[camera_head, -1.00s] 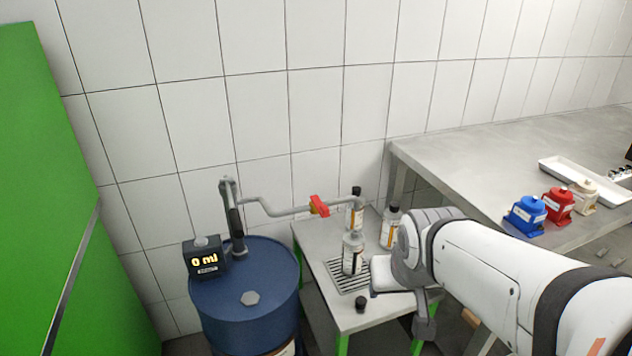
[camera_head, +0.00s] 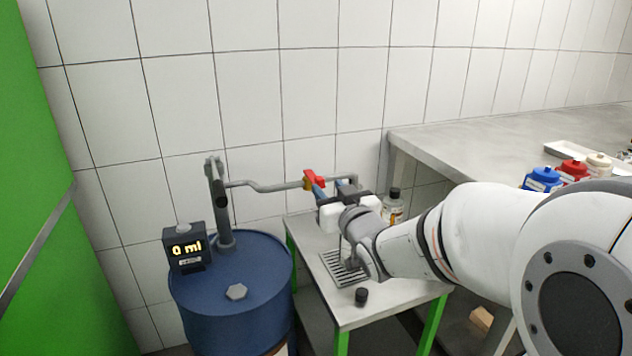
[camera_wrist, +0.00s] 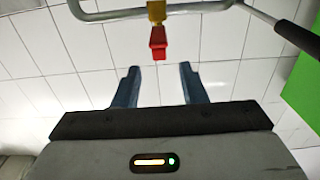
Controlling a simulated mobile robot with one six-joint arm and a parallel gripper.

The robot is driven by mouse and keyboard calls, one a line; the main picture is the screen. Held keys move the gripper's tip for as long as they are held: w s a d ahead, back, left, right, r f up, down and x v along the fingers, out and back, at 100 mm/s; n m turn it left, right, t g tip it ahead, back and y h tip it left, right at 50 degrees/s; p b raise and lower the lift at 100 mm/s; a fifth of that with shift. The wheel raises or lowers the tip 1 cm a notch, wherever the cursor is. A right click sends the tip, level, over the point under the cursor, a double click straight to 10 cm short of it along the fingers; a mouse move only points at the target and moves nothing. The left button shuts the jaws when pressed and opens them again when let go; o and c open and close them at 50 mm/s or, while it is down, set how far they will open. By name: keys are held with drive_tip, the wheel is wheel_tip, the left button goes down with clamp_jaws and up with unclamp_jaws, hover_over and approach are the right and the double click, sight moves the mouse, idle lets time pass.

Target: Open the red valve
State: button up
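The red valve (camera_head: 314,178) is a small red handle on a yellow body, set in the grey pipe (camera_head: 262,186) above the small table. In the wrist view the red valve (camera_wrist: 158,42) lies ahead of the gap between my fingertips, roughly centred. My gripper (camera_wrist: 157,82) is open, with two blue-grey fingers apart and nothing between them. In the head view my gripper (camera_head: 333,188) is just below and right of the valve; whether a finger touches it cannot be told there. In the wrist view they look apart.
A blue drum (camera_head: 235,300) with a display (camera_head: 187,249) reading 0 ml stands left. The small table (camera_head: 385,297) has a drain grate (camera_head: 340,268), a black cap (camera_head: 361,296) and a bottle (camera_head: 393,207). A grey bench (camera_head: 470,148) with blue and red containers stands right.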

sight(322, 180)
drive_tip(key=x, duration=0.6)
drive_tip(key=shift+w, duration=0.25)
clamp_jaws()
idle(0.3)
